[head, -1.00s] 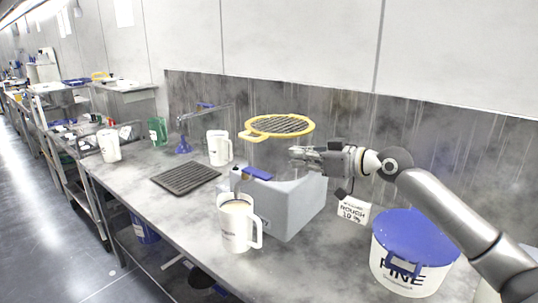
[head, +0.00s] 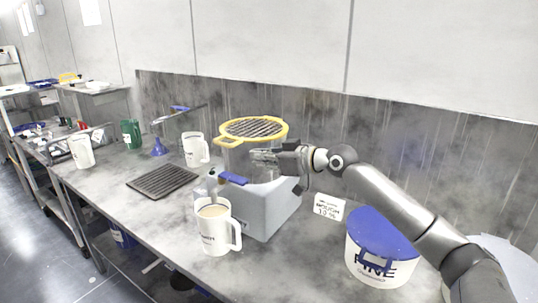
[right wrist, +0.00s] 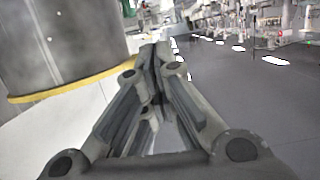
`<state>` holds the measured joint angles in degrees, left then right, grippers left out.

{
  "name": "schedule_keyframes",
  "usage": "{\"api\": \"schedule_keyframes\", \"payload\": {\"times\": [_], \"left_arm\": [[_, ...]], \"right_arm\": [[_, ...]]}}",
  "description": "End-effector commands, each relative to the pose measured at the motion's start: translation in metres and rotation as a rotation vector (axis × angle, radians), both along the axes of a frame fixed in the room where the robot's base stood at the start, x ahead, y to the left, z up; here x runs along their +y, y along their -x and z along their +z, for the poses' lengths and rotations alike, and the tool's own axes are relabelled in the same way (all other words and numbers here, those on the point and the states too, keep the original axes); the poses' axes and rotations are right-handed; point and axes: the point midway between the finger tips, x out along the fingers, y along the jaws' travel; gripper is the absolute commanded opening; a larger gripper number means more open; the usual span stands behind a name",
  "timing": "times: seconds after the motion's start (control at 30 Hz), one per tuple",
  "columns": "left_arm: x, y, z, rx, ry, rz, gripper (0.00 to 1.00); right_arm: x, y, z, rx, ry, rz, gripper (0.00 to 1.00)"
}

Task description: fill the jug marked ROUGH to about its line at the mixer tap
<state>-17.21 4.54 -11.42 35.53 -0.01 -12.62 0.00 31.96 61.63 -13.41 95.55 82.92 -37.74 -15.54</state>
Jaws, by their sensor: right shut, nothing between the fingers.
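The mixer (head: 268,208) is a grey box with a steel vessel and a blue tap lever (head: 232,178) at its front. A white jug (head: 215,235) stands upright on the bench under the tap. Pale beige liquid (head: 213,211) shows inside it, high up near the rim. Its small print and fill line are too small to read. My right gripper (head: 263,157) is shut and empty, in front of the vessel, above and right of the lever and apart from it. In the right wrist view its fingers (right wrist: 156,55) meet. My left gripper is out of view.
A yellow-rimmed sieve (head: 253,129) sits above the mixer. A white tub marked FINE (head: 378,262) with a blue lid and a ROUGH card (head: 329,207) stand right. A black drain mat (head: 162,181), a second white jug (head: 195,150) and a blue funnel (head: 158,148) are left.

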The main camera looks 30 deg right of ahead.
Motion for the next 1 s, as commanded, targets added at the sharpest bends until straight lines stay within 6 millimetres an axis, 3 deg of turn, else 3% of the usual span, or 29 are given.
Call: {"api": "schedule_keyframes", "payload": {"times": [0.03,0.27,0.5,1.0], "left_arm": [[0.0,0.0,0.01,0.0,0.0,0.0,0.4],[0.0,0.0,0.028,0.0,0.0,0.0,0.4],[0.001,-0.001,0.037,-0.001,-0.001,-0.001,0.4],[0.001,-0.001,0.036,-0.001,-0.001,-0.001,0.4]], "right_arm": [[0.005,-0.01,0.004,-0.002,-0.006,0.002,0.0],[0.022,-0.049,-0.008,-0.001,-0.004,0.001,0.0],[0.02,-0.048,-0.045,0.002,0.0,0.001,0.0],[0.02,-0.047,-0.054,0.0,0.001,0.0,0.0]]}}
